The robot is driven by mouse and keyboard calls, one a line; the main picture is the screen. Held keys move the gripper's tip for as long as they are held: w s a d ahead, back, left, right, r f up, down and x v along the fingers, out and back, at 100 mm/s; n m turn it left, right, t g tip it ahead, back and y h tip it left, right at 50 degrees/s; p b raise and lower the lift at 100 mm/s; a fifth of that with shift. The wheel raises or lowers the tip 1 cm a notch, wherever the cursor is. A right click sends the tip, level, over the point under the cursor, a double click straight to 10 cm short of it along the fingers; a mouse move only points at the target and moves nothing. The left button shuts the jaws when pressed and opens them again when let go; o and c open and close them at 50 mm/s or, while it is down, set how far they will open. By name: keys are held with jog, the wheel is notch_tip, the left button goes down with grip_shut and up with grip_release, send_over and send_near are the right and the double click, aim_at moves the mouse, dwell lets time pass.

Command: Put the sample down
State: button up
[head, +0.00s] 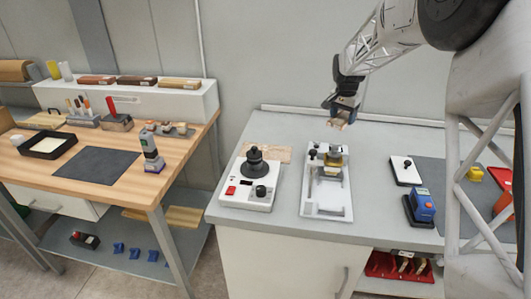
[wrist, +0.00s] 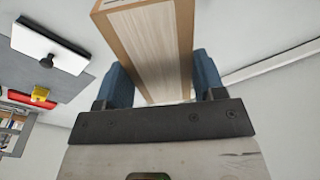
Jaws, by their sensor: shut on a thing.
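My gripper (head: 343,108) is in the air above the grey bench (head: 385,155), behind and right of the white roller coater (head: 326,208). Its blue fingers are shut on the sample (wrist: 150,50), a block with a pale wood-grain face and tan edges. The sample sticks out beyond the fingertips in the wrist view, and its far end is cut off by the frame. In the head view the sample (head: 338,123) is small, below the fingers, and clear of the bench.
A white device with a black knob (head: 254,158) stands left of the coater, with a flat wood piece (head: 272,153) behind it. To the right are a white plate with a black handle (head: 406,170) and a blue device (head: 421,206). Bare bench lies between coater and plate.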

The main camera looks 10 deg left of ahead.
jog(key=s+a+f+m, duration=0.1)
jog(key=a+m, duration=0.5)
jog(key=a, duration=0.7)
jog(key=s+a+f+m+g, duration=0.1)
jog(key=a+m, duration=0.4)
jog(key=a, duration=0.9)
jog(key=shift+s+a+f+m+h, duration=0.35)
jog(key=shift+s+f, duration=0.35)
jog(key=shift+s, duration=0.5)
jog(key=shift+d, duration=0.1)
send_over(266, 152)
jog(key=shift+w+a+f, duration=0.1)
jog(key=shift+f, duration=1.15)
jog(key=shift+a+f, duration=0.1)
jog(key=shift+f, duration=1.15)
jog(key=shift+f, duration=0.1)
jog(key=shift+f, duration=2.4)
jog(key=shift+f, duration=0.1)
jog(key=o, duration=1)
jog(key=shift+c, duration=0.2)
